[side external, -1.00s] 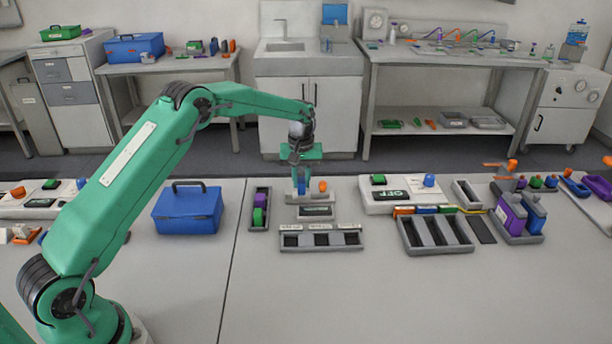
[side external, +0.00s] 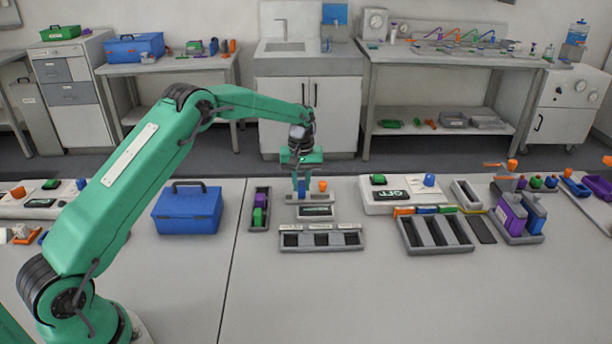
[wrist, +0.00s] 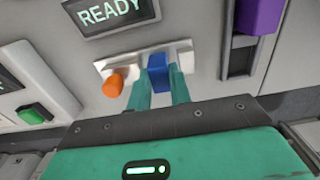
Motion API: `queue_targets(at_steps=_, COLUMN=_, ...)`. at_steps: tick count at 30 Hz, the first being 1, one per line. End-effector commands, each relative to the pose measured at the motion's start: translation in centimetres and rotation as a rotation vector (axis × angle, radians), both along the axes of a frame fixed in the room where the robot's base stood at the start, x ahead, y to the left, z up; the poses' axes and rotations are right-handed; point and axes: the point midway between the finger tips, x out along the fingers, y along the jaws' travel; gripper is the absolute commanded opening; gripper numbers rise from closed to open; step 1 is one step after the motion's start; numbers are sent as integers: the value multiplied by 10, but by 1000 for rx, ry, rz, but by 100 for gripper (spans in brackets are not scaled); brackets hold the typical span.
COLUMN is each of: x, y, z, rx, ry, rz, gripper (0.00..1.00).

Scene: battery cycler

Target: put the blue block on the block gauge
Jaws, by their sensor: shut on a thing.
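The blue block (wrist: 158,72) is upright between the two fingers of my gripper (wrist: 158,88), which is shut on it. In the side view the block (side external: 301,184) is at the block gauge (side external: 312,212), a small grey unit with a dark display and an orange knob. In the wrist view the gauge's pale ledge (wrist: 184,53) lies around the block, with the orange knob (wrist: 114,84) to its left. The gauge display (wrist: 110,12) reads READY. The fingers partly hide the block's base, so I cannot tell whether it touches the ledge.
A narrow tray (side external: 251,223) with purple and green blocks stands close left of the gauge. A slotted grey rack (side external: 320,246) lies in front. The blue toolbox (side external: 187,211) is farther left, and a white device (side external: 403,207) is to the right. The front table is clear.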

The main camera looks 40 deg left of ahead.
Motion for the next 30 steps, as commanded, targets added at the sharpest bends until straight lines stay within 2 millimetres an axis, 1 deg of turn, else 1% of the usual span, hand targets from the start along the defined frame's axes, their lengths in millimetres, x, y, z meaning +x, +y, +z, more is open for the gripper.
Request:
queue_targets(at_steps=6, x=0, y=0, z=-3, rx=0, ry=0, rz=0, gripper=0)
queue_targets(at_steps=7, x=0, y=0, z=-3, rx=0, ry=0, rz=0, gripper=22)
queue_targets(at_steps=10, x=0, y=0, z=-3, rx=0, ry=0, rz=0, gripper=42)
queue_targets(at_steps=11, x=0, y=0, z=-3, rx=0, ry=0, rz=0, gripper=45)
queue_targets(at_steps=19, x=0, y=0, z=-2, rx=0, ry=0, rz=0, gripper=45)
queue_targets(at_steps=23, x=0, y=0, z=1, rx=0, ry=0, rz=0, gripper=45)
queue_targets(at_steps=26, x=0, y=0, z=7, rx=0, ry=0, rz=0, gripper=45)
queue_targets(at_steps=30, x=1, y=0, z=22, rx=0, ry=-3, rz=0, gripper=45)
